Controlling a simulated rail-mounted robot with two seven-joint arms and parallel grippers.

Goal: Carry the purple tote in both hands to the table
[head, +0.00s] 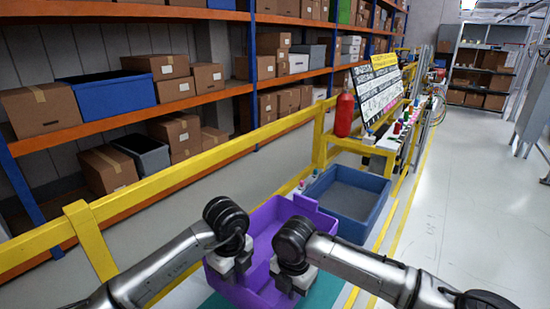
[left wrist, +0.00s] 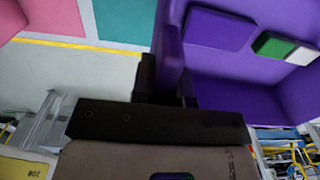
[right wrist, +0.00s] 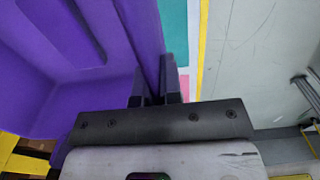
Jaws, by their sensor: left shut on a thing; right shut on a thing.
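The purple tote (head: 262,225) is at the lower middle of the head view, in front of me. My left gripper (head: 232,268) is shut on its near left wall, and the left wrist view shows the fingers (left wrist: 166,88) on either side of that wall. My right gripper (head: 290,282) is shut on the wall at the right, also seen in the right wrist view (right wrist: 158,88). A small green and white item (left wrist: 284,47) shows inside the tote in the left wrist view. I cannot tell how high the tote is held. No table is clearly recognisable.
A blue-grey open bin (head: 345,197) stands just beyond the tote. A yellow rail (head: 165,180) runs along the left, before shelves of cardboard boxes (head: 40,108). A teal surface (head: 325,290) shows beside the tote. A red bottle (head: 344,115) stands farther back. The floor (head: 465,200) at right is clear.

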